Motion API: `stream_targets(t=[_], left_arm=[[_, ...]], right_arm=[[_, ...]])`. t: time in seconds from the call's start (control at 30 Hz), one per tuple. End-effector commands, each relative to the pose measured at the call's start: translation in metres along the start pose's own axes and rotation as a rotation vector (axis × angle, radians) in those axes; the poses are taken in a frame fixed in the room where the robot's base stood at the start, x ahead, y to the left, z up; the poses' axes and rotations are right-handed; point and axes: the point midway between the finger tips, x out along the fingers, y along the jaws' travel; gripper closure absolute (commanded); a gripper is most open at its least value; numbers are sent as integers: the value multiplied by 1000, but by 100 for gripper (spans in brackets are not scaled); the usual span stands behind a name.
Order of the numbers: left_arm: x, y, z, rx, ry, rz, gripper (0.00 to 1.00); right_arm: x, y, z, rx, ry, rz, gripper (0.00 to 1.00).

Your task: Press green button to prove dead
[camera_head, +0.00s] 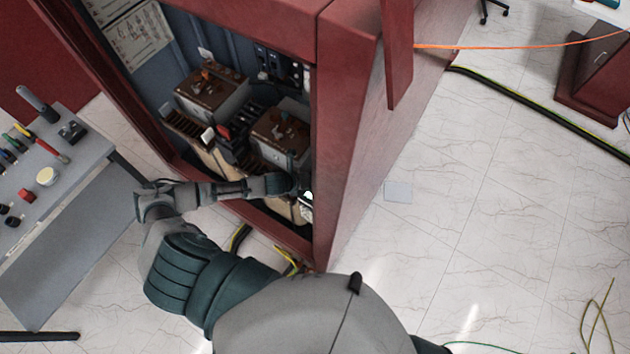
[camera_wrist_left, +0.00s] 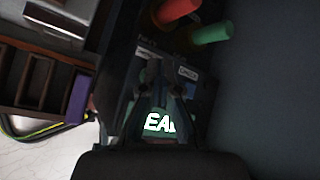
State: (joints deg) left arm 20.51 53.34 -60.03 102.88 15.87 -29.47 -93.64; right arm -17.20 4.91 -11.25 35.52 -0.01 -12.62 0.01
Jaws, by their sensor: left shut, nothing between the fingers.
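My left gripper (camera_head: 294,188) reaches into the red cabinet, close to its right-hand frame. In the left wrist view, its dark fingers (camera_wrist_left: 160,90) are closed together with nothing between them. They are in front of a dark panel with a lit green area (camera_wrist_left: 160,123) bearing white letters that read like "EA". The fingers and shadow hide part of this area; I cannot tell whether they touch it. In the head view a small pale glow (camera_head: 308,195) shows beside the gripper. A small label (camera_wrist_left: 188,73) is on the panel. My right gripper is not in view.
A red plug (camera_wrist_left: 175,12) and a green plug (camera_wrist_left: 210,33) stick out near the fingers. The red cabinet frame (camera_head: 345,130) is close on the right. Cables lie on the tiled floor; the floor at right is mostly free.

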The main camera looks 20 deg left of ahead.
Motion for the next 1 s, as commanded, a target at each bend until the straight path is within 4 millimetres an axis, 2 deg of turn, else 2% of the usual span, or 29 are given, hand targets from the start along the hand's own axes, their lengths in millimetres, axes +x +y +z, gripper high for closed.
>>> stream_targets(t=[0.1, 0.2, 0.73, 0.87, 1.0], left_arm=[[1, -3, -1, 1, 0, 0, 100], [2, -5, -2, 3, 0, 3, 100], [6, 2, -5, 1, 0, 0, 100], [7, 4, -5, 0, 0, 0, 100], [7, 2, -6, 2, 0, 1, 100]], right_arm=[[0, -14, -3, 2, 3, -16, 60], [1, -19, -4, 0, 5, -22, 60], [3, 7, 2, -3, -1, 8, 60], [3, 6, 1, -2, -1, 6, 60], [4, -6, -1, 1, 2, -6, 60]])
